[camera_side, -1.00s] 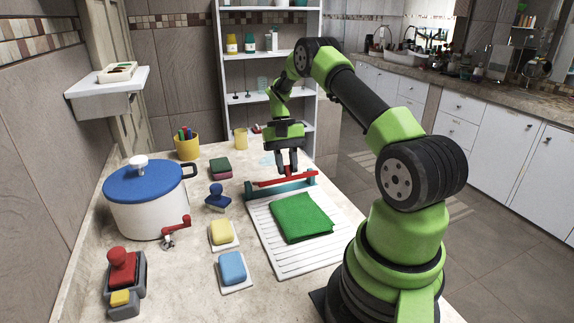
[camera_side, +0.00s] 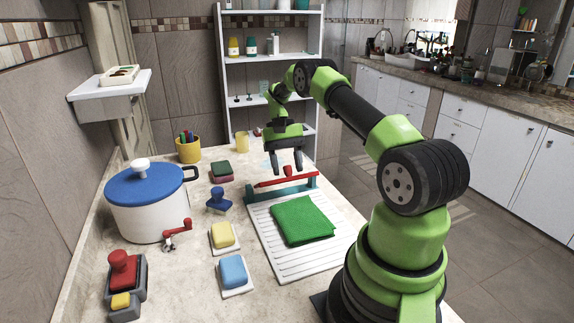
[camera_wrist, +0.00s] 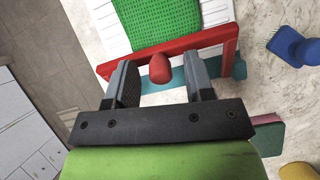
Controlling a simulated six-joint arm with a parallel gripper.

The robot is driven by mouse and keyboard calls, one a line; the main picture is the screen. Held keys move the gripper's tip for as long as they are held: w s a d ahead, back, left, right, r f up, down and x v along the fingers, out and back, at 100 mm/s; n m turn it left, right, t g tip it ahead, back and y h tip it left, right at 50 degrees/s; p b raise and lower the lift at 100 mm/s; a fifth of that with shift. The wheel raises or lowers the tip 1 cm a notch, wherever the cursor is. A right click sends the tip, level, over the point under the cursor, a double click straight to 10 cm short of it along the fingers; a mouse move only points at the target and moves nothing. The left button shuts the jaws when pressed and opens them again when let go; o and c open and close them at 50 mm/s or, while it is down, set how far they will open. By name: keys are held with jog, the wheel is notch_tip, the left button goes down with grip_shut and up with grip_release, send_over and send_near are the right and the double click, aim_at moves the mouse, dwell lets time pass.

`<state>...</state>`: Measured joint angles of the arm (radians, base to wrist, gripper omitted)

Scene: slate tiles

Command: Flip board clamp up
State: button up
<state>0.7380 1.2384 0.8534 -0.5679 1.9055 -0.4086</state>
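The board clamp has a red bar (camera_side: 303,178) with a red knob at its middle, over a teal base (camera_side: 285,192) at the far end of the white ribbed board (camera_side: 283,267). The bar also shows in the wrist view (camera_wrist: 205,40), with its knob (camera_wrist: 160,68) pointing towards the camera. My gripper (camera_side: 285,168) is above the bar, pointing down. Its fingers are apart on either side of the knob, with clear gaps, and hold nothing. A folded green cloth (camera_side: 302,221) lies on the board.
A white pot with a blue lid (camera_side: 147,188), a red-handled tool (camera_side: 176,232) and several brushes and sponges stand left of the board. A pen cup (camera_side: 188,151) and shelf (camera_side: 270,53) are behind. Some bare counter lies between them.

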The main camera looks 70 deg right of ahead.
jog(key=shift+r, duration=0.1)
notch_tip(320, 180, up, 10)
jog(key=w+d, duration=0.1)
jog(key=shift+f, duration=0.25)
jog(key=shift+c, duration=0.2)
dwell(0.3)
jog(key=f+n+t, duration=0.1)
jog(key=f+n, duration=0.2)
jog(key=f+n+t, duration=0.2)
jog(key=f+n, duration=0.1)
jog(key=s+f+n+t, duration=0.1)
jog(key=f+n, duration=0.2)
jog(key=n, duration=0.1)
jog(key=shift+a+f, duration=0.2)
jog(key=shift+a, duration=0.2)
grip_shut()
